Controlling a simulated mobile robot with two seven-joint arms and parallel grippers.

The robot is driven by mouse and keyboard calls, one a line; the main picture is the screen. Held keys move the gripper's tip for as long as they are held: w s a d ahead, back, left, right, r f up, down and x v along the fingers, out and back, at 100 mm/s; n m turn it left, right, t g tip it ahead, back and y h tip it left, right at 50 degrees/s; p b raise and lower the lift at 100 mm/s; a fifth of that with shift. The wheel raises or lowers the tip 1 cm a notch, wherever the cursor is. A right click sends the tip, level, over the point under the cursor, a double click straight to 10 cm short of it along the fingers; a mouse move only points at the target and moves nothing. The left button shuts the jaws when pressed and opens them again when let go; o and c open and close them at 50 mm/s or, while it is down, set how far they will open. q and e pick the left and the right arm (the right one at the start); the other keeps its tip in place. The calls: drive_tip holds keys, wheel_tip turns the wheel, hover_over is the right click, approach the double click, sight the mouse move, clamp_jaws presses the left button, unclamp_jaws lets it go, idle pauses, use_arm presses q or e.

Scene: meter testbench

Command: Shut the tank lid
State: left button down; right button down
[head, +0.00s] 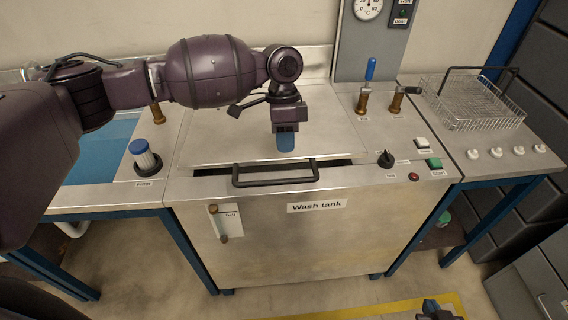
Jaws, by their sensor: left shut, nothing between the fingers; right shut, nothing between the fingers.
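The wash tank (300,240) is a steel cabinet labelled "Wash tank". Its lid (225,135) is a flat steel panel lying low over the top. A dark gap shows along its front edge, on both sides of the black bar handle (275,181). My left gripper (286,146) points down over the front part of the lid, just behind the handle. Its blue fingertips are together and empty; I cannot tell whether they touch the lid. My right gripper (436,309) is partly visible at the bottom edge, low over the floor, away from the tank.
A wire basket (472,104) stands on the right bench. A dark knob (386,159) and a green start button (434,163) sit right of the lid. Brown-handled valves (363,98) stand behind them. A filter (145,157) stands left of the tank. Floor in front is clear.

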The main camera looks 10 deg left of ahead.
use_arm(q)
drive_tip(key=w+a+r, duration=0.2)
drive_tip(key=w+r, duration=0.1)
drive_tip(key=r, duration=0.2)
drive_tip(key=p+x, duration=0.1)
drive_tip(key=x, duration=1.3)
drive_tip(key=shift+n, duration=0.3)
